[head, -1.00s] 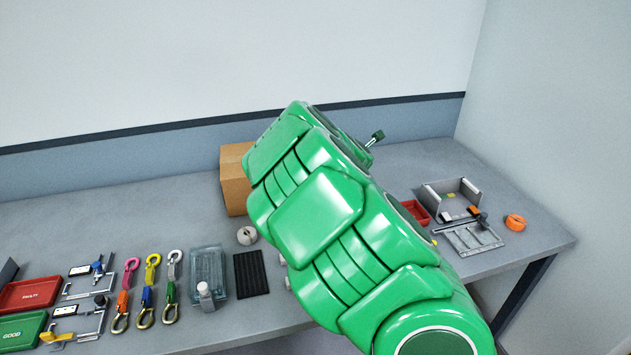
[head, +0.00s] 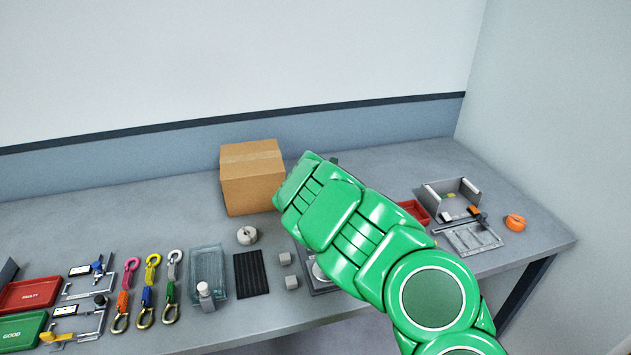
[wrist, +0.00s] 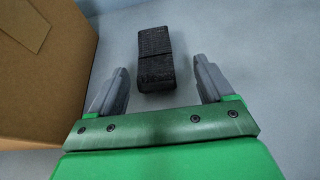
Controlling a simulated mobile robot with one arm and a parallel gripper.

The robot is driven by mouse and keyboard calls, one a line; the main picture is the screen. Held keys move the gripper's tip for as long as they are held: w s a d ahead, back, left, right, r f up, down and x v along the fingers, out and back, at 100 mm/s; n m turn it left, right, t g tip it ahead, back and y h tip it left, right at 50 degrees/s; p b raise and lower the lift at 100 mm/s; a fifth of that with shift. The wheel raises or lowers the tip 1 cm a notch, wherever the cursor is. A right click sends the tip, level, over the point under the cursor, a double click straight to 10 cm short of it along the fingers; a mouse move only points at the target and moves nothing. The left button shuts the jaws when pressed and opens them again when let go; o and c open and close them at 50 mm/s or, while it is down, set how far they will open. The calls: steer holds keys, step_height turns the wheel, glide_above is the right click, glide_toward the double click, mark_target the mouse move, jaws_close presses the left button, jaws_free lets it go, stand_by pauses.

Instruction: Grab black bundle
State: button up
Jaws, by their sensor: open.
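The black bundle (wrist: 155,58) is a folded dark woven strap lying on the grey table in the wrist view. My gripper (wrist: 163,82) is open, with its two grey fingers spread apart. The near end of the bundle lies between the fingertips in the picture, closer to the left finger; I cannot tell the height gap. The rest of the bundle extends beyond the tips. In the head view my green arm hides the bundle and the gripper.
A cardboard box (head: 252,180) stands close to the left of my gripper. A white roll (head: 246,235), a black ribbed mat (head: 251,274) and small grey blocks (head: 292,282) lie nearer the front. A red tray (head: 413,211) and an open grey bin (head: 450,204) are at the right.

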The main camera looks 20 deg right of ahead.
steer(key=shift+a+f+x, duration=0.15)
steer(key=shift+x, duration=0.75)
steer(key=shift+a+f+x, duration=0.1)
steer(key=shift+a+x, duration=0.05)
steer(key=shift+x, duration=1.75)
steer(key=shift+c, duration=0.2)
steer(key=c, duration=1)
steer(key=shift+c, duration=0.2)
